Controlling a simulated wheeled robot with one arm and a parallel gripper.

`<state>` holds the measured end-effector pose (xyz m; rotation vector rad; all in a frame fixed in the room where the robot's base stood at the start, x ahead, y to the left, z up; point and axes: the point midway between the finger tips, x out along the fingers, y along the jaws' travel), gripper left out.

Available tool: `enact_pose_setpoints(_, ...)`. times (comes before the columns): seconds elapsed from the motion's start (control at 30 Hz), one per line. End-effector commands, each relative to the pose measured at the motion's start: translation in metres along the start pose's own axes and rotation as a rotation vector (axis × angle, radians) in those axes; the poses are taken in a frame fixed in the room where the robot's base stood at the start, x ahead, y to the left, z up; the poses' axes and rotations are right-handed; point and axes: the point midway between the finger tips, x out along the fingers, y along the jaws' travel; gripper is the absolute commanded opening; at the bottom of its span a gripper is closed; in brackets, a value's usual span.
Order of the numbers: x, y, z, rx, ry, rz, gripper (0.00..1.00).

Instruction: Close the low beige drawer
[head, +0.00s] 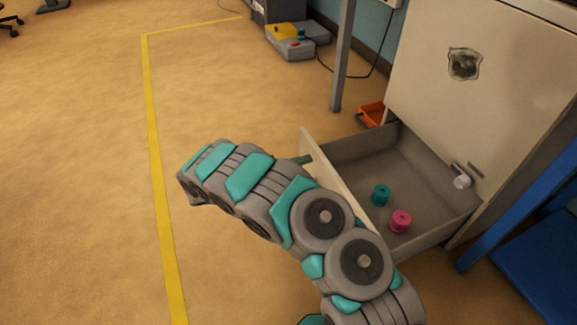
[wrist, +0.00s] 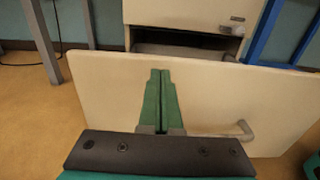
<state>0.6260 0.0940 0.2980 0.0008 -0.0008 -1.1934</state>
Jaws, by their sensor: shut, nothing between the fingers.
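The low beige drawer (head: 340,180) is pulled out from the beige cabinet (head: 480,90) near the floor. Inside it are a teal spool (head: 381,194) and a pink spool (head: 401,221). In the wrist view its beige front panel (wrist: 230,100) spans the picture, with a grey handle (wrist: 235,131) low and right of the fingers. My gripper (wrist: 159,75) is shut and empty, its green fingers in front of the panel; I cannot tell whether they touch it.
An orange bin (head: 372,114) sits behind the drawer, near a grey post (head: 342,60). A blue frame (head: 530,220) stands at the right. The floor left of the arm is clear, crossed by a yellow line (head: 155,150).

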Motion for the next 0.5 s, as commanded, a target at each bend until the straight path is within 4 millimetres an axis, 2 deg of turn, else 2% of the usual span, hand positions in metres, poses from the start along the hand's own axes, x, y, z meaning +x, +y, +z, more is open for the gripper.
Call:
enact_pose_setpoints(0.2,0.016,0.000,-0.001,-0.002,0.000,0.000,0.00)
enact_pose_setpoints(0.5,0.017,0.000,-0.001,-0.001,0.000,0.000,0.00)
